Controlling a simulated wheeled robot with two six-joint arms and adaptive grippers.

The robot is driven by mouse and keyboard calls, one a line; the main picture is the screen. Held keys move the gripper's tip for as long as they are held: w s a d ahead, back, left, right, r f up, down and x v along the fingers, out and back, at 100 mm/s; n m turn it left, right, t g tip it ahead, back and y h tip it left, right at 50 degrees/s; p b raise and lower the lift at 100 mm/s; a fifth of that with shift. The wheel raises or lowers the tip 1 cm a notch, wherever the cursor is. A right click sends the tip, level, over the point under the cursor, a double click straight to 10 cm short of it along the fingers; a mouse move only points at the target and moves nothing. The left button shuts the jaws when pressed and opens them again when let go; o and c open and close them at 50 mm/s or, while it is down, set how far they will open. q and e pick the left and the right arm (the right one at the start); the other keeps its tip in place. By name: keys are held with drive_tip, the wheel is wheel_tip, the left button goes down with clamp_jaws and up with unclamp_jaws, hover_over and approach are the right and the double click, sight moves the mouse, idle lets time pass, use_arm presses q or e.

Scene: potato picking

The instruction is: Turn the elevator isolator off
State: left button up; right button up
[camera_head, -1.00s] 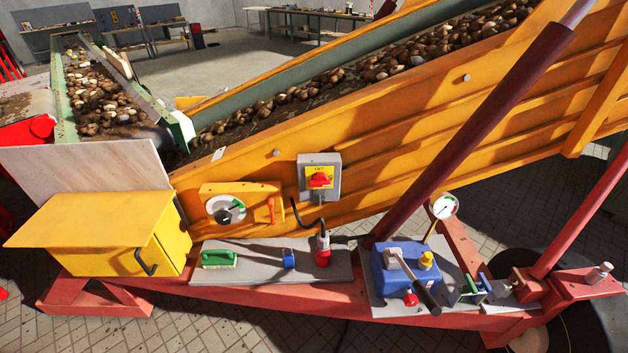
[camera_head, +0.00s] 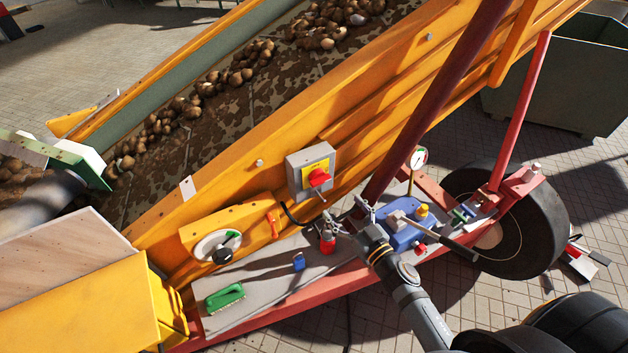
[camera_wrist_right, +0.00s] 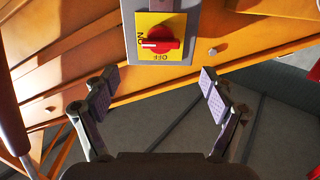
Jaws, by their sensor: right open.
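The elevator isolator is a grey box (camera_head: 296,172) with a yellow plate and a red rotary knob (camera_head: 319,178), fixed to the elevator's orange side. In the right wrist view the red knob (camera_wrist_right: 160,41) is at the top. Its white mark points left, towards the ON lettering; OFF is printed below it. My right gripper (camera_head: 347,214) is open and empty, just below and right of the isolator in the head view. In the wrist view its fingers are spread below the knob, not touching it. My left gripper is out of view.
A blue unit with a black-gripped lever (camera_head: 406,232) and a gauge (camera_head: 418,158) stand right of the gripper. A red plug (camera_head: 327,243), a blue block (camera_head: 299,262) and a green brush (camera_head: 225,296) are on the grey shelf. A dial (camera_head: 218,246) is left.

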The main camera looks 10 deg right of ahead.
sight(322, 183)
drive_tip(key=p+x, duration=0.2)
drive_tip(key=x, duration=0.7)
drive_tip(key=shift+w+a, duration=0.1)
drive_tip(key=shift+w, duration=0.2)
drive_tip(key=shift+w+f, duration=0.1)
drive_tip(key=shift+w, duration=0.25)
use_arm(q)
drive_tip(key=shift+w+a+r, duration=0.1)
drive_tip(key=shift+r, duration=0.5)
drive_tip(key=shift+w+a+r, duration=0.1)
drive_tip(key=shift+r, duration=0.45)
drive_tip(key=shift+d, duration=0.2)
use_arm(e)
drive_tip(key=shift+a, duration=0.1)
drive_tip(key=shift+c, duration=0.4)
drive_tip(key=c, duration=1.1)
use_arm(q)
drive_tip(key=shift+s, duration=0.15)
use_arm(e)
drive_tip(key=shift+o, duration=0.2)
